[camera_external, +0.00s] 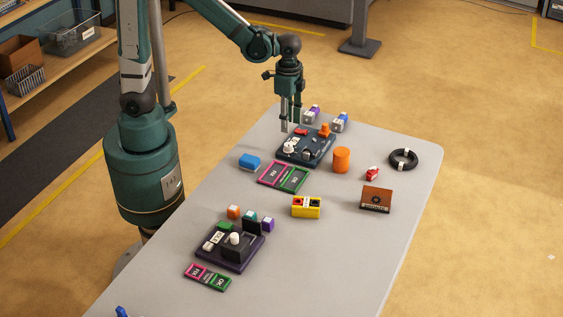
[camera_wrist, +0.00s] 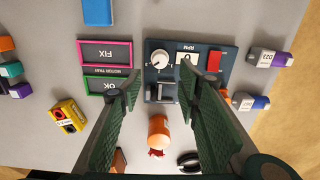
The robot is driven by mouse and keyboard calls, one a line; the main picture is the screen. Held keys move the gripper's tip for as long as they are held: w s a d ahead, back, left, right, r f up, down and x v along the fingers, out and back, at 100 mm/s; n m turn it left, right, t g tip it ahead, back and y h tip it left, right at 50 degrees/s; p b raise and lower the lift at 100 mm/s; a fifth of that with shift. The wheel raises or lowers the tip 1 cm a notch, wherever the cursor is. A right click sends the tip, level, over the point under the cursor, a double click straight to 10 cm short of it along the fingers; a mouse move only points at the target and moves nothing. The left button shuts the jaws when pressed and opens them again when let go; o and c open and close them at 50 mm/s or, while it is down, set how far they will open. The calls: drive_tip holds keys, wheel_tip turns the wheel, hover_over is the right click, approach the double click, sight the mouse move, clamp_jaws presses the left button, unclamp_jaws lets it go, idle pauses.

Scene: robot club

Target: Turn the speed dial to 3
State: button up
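A white round dial (camera_wrist: 160,58) sits at one corner of a dark blue panel (camera_wrist: 190,98) marked RPM. A small white window with a dark mark is beside the dial; I cannot read its number clearly. In the external view the dial (camera_external: 289,147) is at the left end of the panel (camera_external: 318,155). My gripper (camera_external: 290,124) points down above the dial end of the panel, apart from it. In the wrist view my gripper (camera_wrist: 167,86) is open and empty, with its fingers spread wide below the dial in the picture.
A second, purple panel (camera_external: 212,257) has a white knob.

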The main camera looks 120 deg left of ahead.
drive_tip(key=shift+r, duration=1.25)
drive_tip(key=s+d+r+t, duration=0.3)
drive_tip(key=s+d+r, duration=0.1)
drive_tip(key=d, duration=0.7)
drive_tip(key=s+d+r+t, duration=0.4)
drive_tip(key=d+r, duration=0.3)
drive_tip(key=d, duration=0.3)
drive_tip(key=shift+s+d+r+m, duration=0.3)
drive_tip(key=shift+s+d, duration=0.05)
drive_tip(key=shift+d, duration=0.05)
